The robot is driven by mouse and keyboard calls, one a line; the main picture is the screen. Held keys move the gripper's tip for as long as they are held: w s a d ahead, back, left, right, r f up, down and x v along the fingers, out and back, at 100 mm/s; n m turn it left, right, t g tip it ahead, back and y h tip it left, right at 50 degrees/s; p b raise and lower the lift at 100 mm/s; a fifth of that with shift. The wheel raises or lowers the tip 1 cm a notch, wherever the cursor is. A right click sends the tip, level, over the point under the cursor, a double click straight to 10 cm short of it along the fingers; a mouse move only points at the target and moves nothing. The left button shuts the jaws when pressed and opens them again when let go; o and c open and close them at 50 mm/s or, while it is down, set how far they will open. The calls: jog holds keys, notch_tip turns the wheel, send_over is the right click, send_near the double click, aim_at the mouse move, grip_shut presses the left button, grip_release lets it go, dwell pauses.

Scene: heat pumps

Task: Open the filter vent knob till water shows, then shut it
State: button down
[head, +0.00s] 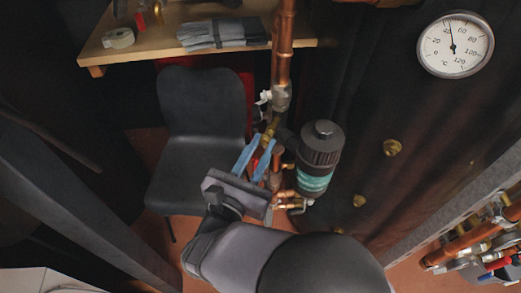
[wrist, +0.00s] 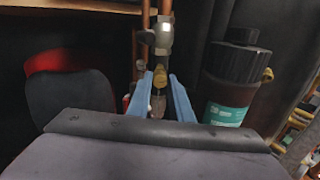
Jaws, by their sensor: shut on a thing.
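The filter (head: 320,158) is a dark upright cylinder with a ribbed black head and a teal label. It also shows at the right of the wrist view (wrist: 233,85). My gripper (head: 264,143) has two blue fingers reaching to the left of the filter, below a vertical copper pipe. In the wrist view my gripper (wrist: 160,82) is shut on a brass-coloured part (wrist: 159,77) under a grey valve body. I cannot tell whether this part is the vent knob. I see no water. The fingers and palm hide the lower pipework.
A copper pipe (head: 285,45) with a grey fitting runs down just above the fingers. A black chair (head: 200,130) stands left, below a wooden shelf (head: 130,45) with folded gloves. A round thermometer (head: 455,44) hangs upper right. More copper pipes (head: 470,245) are at lower right.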

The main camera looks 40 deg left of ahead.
jog(key=m+b, duration=0.5)
jog(key=shift+f+m+b, duration=0.3)
jog(key=shift+b, duration=0.05)
jog(key=m+b, duration=0.4)
jog(key=b, duration=0.2)
jog(key=shift+d+f, duration=0.1)
jog(key=m+b, duration=0.9)
jog(key=b, duration=0.5)
jog(key=shift+b, duration=0.3)
jog(key=shift+m+b, duration=0.4)
jog(key=shift+r, duration=0.25)
jog(key=c, duration=1.6)
grip_release()
